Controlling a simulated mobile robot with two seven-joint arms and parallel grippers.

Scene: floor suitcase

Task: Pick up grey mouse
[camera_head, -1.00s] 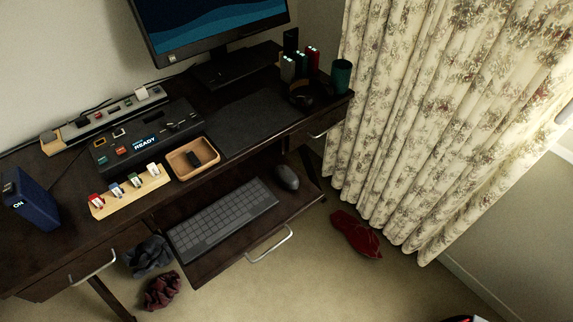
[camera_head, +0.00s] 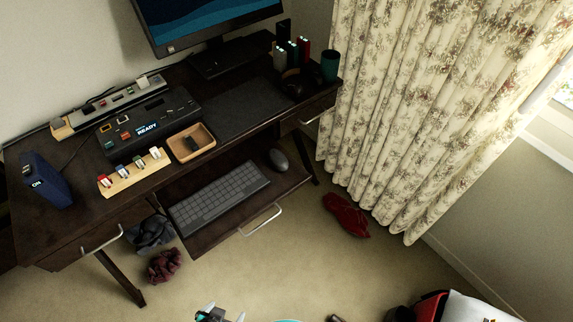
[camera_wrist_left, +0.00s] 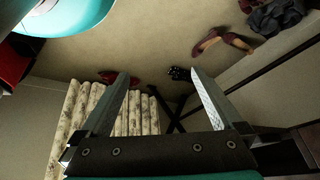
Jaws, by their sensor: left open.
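The grey mouse (camera_head: 277,160) lies on the pulled-out keyboard tray (camera_head: 232,227), beyond the right end of the keyboard. My left gripper (camera_head: 222,312) shows only at the bottom edge of the head view, well below the desk and away from the mouse. In the left wrist view my left gripper (camera_wrist_left: 160,78) has its two fingers spread wide with nothing between them. The mouse cannot be made out in the left wrist view. I do not see my right gripper.
A grey keyboard (camera_head: 220,195) fills most of the tray. Above it, the dark desk holds a wooden tray (camera_head: 206,149), a monitor and boxes. The carpet in front is mostly clear.

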